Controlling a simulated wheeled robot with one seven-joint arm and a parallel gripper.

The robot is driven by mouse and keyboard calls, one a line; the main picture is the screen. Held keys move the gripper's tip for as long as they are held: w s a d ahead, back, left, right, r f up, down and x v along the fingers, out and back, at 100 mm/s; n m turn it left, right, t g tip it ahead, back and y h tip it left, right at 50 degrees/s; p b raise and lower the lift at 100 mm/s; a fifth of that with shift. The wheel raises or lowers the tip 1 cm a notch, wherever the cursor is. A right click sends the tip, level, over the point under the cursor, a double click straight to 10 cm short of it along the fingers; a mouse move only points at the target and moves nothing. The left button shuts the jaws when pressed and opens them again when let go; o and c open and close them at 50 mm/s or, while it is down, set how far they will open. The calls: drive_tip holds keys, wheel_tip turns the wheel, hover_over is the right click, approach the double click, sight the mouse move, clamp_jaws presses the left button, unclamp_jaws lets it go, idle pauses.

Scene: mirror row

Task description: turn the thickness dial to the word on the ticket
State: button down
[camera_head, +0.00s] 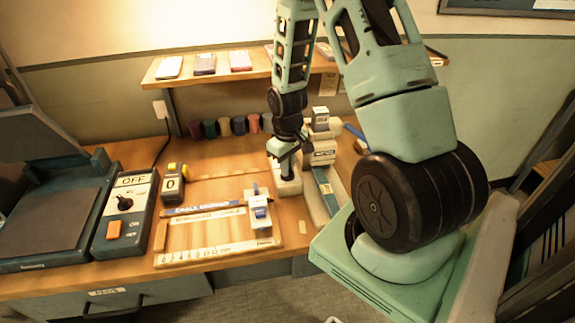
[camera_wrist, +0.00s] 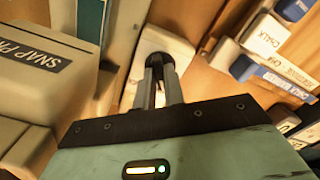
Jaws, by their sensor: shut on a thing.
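My gripper (camera_head: 284,158) points down over a pale block (camera_head: 289,184) on the bench, right of the ruled board. In the wrist view my two fingers (camera_wrist: 158,90) are close together around a small dark knob (camera_wrist: 157,62) on the top of the pale block (camera_wrist: 182,46). The jaws are shut on this knob, which looks like the thickness dial. The fingers hide most of it, and no words around it can be read. I cannot pick out the ticket for certain. A white label reading CHALK (camera_wrist: 264,44) shows to the right in the wrist view.
The snap press (camera_head: 319,152) stands close right of the block; its label shows in the wrist view (camera_wrist: 35,65). The ruled board (camera_head: 215,250) carries an upright blue-and-white piece (camera_head: 258,212). Farther left are a yellow-topped counter (camera_head: 172,185) and a control box reading OFF (camera_head: 124,215).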

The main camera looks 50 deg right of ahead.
drive_tip(key=shift+w+n, duration=0.1)
drive_tip(key=shift+n, duration=0.7)
drive_tip(key=c, duration=1.5)
unclamp_jaws()
drive_tip(key=shift+r, duration=0.15)
wheel_tip(320, 180, up, 17)
drive_tip(key=shift+r, duration=0.1)
